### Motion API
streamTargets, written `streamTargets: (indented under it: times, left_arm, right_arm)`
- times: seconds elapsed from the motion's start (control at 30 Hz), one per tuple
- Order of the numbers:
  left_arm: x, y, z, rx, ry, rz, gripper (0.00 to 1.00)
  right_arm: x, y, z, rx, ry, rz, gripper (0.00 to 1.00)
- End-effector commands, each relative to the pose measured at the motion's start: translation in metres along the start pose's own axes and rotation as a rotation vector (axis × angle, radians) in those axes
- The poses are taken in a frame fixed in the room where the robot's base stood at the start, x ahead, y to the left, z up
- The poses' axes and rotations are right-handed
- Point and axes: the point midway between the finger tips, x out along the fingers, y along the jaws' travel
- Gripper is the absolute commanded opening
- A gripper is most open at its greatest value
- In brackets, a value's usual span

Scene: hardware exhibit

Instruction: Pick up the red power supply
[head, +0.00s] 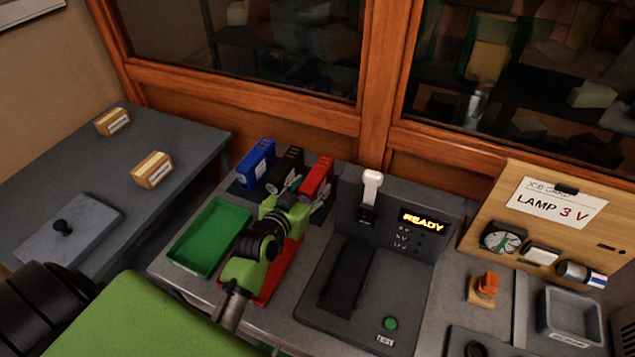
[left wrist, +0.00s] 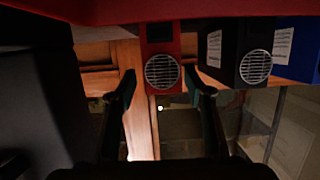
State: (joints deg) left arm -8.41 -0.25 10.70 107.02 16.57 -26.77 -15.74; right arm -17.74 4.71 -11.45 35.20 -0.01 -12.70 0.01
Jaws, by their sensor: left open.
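The red power supply (head: 319,177) stands upright at the right end of a row of three at the back of the bench. Its front with a round grille (left wrist: 162,70) shows in the left wrist view, which looks upside down. My left gripper (head: 306,191) is open in front of it. In the left wrist view my fingers (left wrist: 166,88) appear on either side of the red front, with gaps. Whether they reach along its sides is unclear. My arm hides its lower part in the head view. My right gripper is not in view.
A black supply (head: 286,168) stands close to the left of the red one, then a blue supply (head: 254,162). The dark test station (head: 400,213) stands to the right. A green tray (head: 212,236) and a partly hidden red tray (head: 268,290) lie in front.

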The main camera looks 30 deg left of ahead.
Motion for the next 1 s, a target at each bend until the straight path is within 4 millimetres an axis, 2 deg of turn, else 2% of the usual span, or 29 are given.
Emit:
streamTargets:
  times: [0.2,0.4,0.73,0.9,0.93,1.0]
  left_arm:
    - [0.021,-0.003,-0.010,0.000,0.001,0.000,0.47]
    - [0.048,-0.004,-0.010,0.000,-0.001,0.000,0.47]
    - [0.053,-0.004,-0.009,0.001,-0.001,0.000,0.47]
    - [0.053,-0.005,-0.009,0.001,-0.001,0.000,0.03]
    - [0.053,-0.005,-0.009,0.001,-0.001,0.000,0.00]
    - [0.053,-0.005,-0.013,0.001,0.006,-0.001,0.00]
  right_arm:
    - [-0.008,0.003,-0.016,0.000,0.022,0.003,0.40]
    - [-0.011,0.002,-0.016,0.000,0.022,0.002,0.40]
    - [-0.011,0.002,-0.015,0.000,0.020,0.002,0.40]
    - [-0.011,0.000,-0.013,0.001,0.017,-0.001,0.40]
    - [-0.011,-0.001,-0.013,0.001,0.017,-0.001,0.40]
    - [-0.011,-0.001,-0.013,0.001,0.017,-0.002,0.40]
